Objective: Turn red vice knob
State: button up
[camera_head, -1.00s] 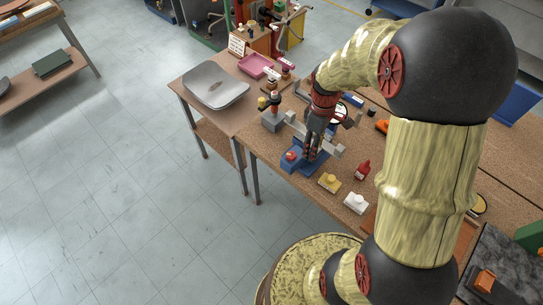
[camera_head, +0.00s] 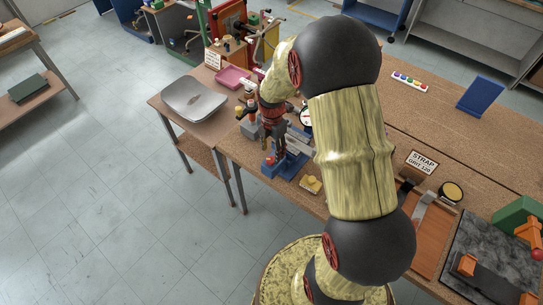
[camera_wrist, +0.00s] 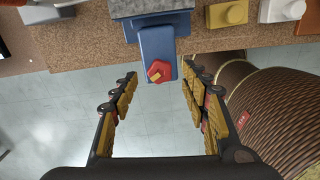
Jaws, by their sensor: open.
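The blue vice (camera_head: 287,168) stands at the front edge of the wooden workbench in the head view. Its red knob (camera_wrist: 159,72), with a yellowish mark, sits on the near end of the blue vice body (camera_wrist: 157,42) in the wrist view. The knob juts past the bench edge, over the floor. My gripper (camera_wrist: 161,92) is open and empty. Its fingers lie left and right of the knob in the picture, apart from it. In the head view my gripper (camera_head: 274,148) is close to the knob, which shows small and partly unclear there.
A yellow block (camera_wrist: 228,14) and a white block (camera_wrist: 282,10) sit on the bench right of the vice. A grey metal tray (camera_head: 195,98) lies on the neighbouring table. Floor is clear before the bench.

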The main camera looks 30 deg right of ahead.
aim_at(272, 158)
jog(key=shift+f, duration=1.9)
jog(key=shift+c, duration=0.3)
jog(key=c, duration=1.1)
jog(key=shift+m, duration=0.3)
